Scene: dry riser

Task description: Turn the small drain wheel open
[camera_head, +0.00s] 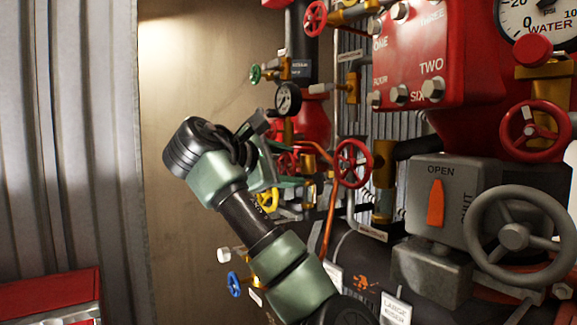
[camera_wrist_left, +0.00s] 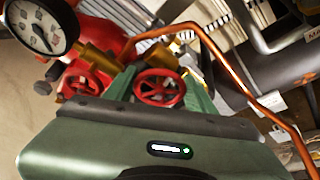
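My left gripper (camera_head: 286,166) comes in at the centre of the head view, its green fingers pointing away to the right. In the left wrist view its two fingers (camera_wrist_left: 160,88) stand apart, and a small red wheel (camera_wrist_left: 158,88) shows between them. I cannot tell whether they touch it. A second small red wheel (camera_wrist_left: 82,80) is just left of the fingers. In the head view small red wheels (camera_head: 288,162) are partly hidden behind the gripper. I can read no label that marks one as the drain wheel. My right gripper is not in view.
A larger red wheel (camera_head: 353,163) is right of the gripper. A copper pipe (camera_wrist_left: 255,100) runs close by on the right. A gauge (camera_head: 287,99), green wheel (camera_head: 255,74), yellow wheel (camera_head: 268,199) and blue wheel (camera_head: 234,284) surround it. A grey handwheel (camera_head: 515,236) stands far right.

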